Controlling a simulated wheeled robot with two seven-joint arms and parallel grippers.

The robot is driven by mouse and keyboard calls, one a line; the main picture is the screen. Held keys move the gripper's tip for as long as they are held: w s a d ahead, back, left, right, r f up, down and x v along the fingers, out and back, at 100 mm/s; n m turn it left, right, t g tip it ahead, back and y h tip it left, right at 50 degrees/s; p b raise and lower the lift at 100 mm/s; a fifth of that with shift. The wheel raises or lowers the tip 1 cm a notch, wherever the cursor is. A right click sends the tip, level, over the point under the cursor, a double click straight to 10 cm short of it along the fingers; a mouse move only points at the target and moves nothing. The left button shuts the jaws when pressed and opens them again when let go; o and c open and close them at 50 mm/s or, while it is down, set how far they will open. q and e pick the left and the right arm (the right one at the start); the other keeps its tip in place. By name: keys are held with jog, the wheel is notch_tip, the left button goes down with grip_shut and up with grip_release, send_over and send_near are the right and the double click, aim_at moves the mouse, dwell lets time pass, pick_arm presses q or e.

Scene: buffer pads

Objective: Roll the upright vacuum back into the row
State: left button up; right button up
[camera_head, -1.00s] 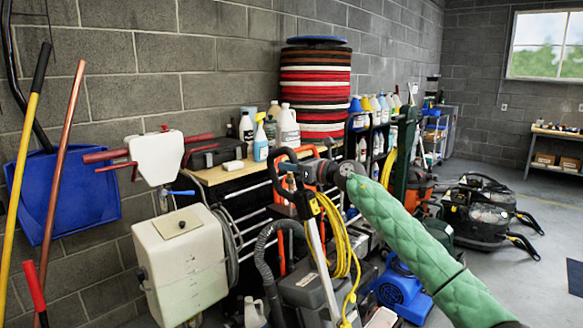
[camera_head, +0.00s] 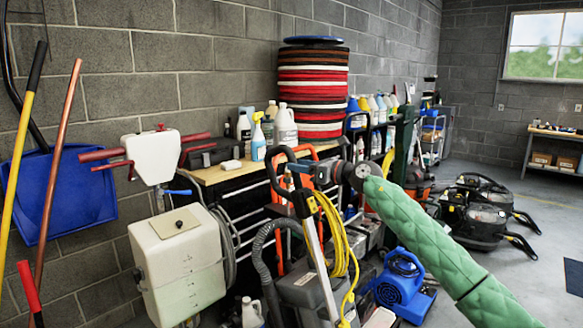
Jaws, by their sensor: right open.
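The upright vacuum (camera_head: 308,290) stands near the middle bottom, with a black loop handle (camera_head: 274,176), a pale pole and a yellow cord (camera_head: 340,240) hanging at its side. Its base runs below the picture's edge. My right gripper (camera_head: 308,168), on a green quilted arm from the lower right, is open at the handle's right side. The fingers overlap the handle region, and I cannot tell whether they touch it. My left gripper is not in view.
A cream tank machine (camera_head: 180,265) stands left of the vacuum, and a blue blower (camera_head: 399,283) right of it. A workbench (camera_head: 240,172) with bottles is behind. Black floor machines (camera_head: 484,215) stand farther right. Open grey floor (camera_head: 530,270) lies at the right.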

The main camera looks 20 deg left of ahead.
jog(key=shift+s+d, duration=0.2)
jog(key=shift+d, duration=1)
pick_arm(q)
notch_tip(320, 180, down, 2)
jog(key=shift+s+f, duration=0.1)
